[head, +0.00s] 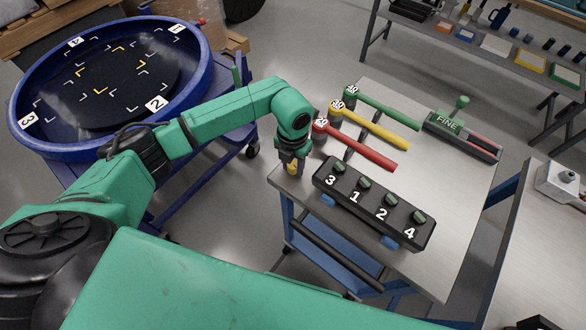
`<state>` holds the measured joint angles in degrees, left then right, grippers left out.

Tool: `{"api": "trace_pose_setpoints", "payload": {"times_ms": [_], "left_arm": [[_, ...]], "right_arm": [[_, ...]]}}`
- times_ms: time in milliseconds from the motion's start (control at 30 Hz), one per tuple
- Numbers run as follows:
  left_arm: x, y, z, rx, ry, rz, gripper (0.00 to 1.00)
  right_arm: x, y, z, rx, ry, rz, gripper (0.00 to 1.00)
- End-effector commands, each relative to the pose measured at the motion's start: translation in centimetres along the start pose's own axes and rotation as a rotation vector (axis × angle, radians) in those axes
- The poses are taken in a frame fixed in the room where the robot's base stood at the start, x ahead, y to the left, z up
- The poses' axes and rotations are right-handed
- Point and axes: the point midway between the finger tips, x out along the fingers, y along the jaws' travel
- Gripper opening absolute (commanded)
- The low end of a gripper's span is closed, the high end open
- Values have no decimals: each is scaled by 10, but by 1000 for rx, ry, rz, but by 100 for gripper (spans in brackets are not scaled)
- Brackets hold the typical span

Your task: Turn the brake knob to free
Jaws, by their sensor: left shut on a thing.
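My left gripper (291,163) points down over the near left corner of the grey metal table (455,225). It is shut on a small yellow piece (293,168), mostly hidden between its fingers. I cannot tell whether this piece is the brake knob, or whether it touches the table. A blue round drum (194,105) with a dark disc inside, marked with number tags and corner marks, stands on a blue cart at the left. A small red part (202,21) shows at its far right rim. No free or locked marking is readable. My right gripper is out of view.
The table bears a black block (347,199) with several green-topped parts numbered 3, 1, 2, 4. Green (390,108), yellow (378,127) and red (365,150) handled tools lie behind it. A green FINE device (449,122) stands farther right. The front right tabletop is bare.

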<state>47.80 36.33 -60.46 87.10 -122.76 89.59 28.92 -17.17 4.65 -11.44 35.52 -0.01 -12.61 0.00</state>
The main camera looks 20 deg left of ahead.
Motion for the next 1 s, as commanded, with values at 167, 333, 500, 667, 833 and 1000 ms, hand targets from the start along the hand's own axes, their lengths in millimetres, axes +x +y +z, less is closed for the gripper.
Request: {"api": "trace_pose_setpoints", "payload": {"times_ms": [167, 333, 500, 667, 833, 1000], "left_arm": [[5, 1, 2, 163, -6, 2, 0], [5, 1, 2, 326, -7, 2, 0], [5, 1, 2, 486, -6, 2, 0], [5, 1, 2, 639, -7, 3, 0], [5, 1, 2, 800, -7, 2, 0], [4, 1, 2, 955, -7, 3, 0]], "right_arm": [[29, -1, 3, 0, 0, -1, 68], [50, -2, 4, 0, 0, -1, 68], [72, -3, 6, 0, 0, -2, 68], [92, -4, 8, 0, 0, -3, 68], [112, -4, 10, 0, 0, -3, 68], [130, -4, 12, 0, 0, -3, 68]]}}
